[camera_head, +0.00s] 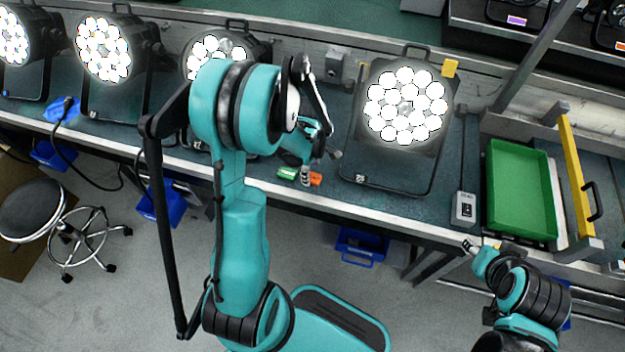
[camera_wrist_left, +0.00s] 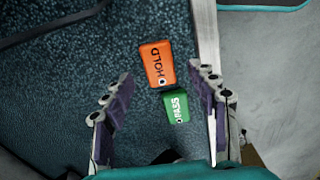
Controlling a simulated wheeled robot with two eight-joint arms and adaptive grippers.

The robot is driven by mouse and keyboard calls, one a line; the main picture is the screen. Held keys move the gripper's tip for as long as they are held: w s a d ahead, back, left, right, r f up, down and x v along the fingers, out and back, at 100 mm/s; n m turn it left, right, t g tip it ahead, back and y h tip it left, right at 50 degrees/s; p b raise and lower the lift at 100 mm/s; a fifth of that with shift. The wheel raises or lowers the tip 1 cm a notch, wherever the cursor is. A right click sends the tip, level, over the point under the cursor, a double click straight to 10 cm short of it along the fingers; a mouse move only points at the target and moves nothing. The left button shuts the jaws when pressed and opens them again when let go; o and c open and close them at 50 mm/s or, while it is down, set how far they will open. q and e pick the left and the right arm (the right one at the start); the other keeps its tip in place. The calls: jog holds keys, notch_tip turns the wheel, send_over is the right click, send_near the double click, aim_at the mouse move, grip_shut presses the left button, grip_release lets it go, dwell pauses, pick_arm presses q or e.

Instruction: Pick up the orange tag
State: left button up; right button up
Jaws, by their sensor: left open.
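The orange tag (camera_wrist_left: 154,54), marked HOLD, lies on the dark bench mat close to the bench's metal edge. It also shows in the head view (camera_head: 316,179), partly beside my left gripper (camera_head: 320,167). In the left wrist view my left gripper (camera_wrist_left: 160,77) is open and empty, its fingers apart on either side. The orange tag lies between and just beyond the fingertips. A green tag (camera_wrist_left: 175,109), marked PASS, lies against or very near the orange one, nearer the palm; the head view shows it too (camera_head: 287,173). My right gripper (camera_head: 470,246) is low at the right, away from the tags.
Lit par cans (camera_head: 405,105) stand along the bench, one just right of my left gripper. A green tray (camera_head: 520,190) and a small grey box with a cable (camera_head: 466,208) are at the right. A stool (camera_head: 35,212) stands on the floor at left.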

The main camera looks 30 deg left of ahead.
aim_at(312, 178)
pick_arm(q)
notch_tip(312, 178, down, 3)
jog(key=shift+a+b, duration=0.1)
jog(key=shift+b, duration=0.3)
jog(key=shift+r, duration=0.1)
jog(key=c, duration=1)
jog(key=shift+c, duration=0.2)
